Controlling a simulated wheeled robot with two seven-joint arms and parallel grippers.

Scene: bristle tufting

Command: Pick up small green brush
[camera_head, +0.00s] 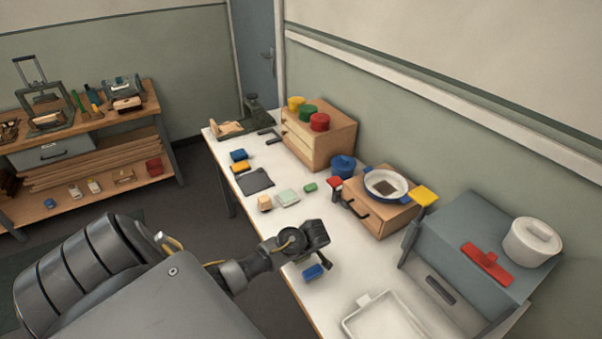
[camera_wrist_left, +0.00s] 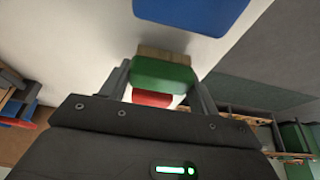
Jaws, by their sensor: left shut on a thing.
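A small green brush (camera_wrist_left: 162,76) with a tan bristle-like edge sits between the two fingers of my left gripper (camera_wrist_left: 161,88) in the left wrist view. The fingers stand on both sides of it, and the gripper is shut on it. In the head view my left gripper (camera_head: 312,250) is over the white table, and its body hides what it holds. A blue block-like piece (camera_head: 313,271) lies just below the gripper; a large blue surface (camera_wrist_left: 192,12) is near the fingers in the wrist view. A red piece (camera_wrist_left: 151,98) shows behind the green brush. My right gripper is not in view.
Another small green piece (camera_head: 310,187) lies farther back on the table (camera_head: 295,218). A wooden box with a round pan (camera_head: 386,185) and a grey cabinet (camera_head: 465,245) stand to the right. A white tray (camera_head: 385,318) lies at the front.

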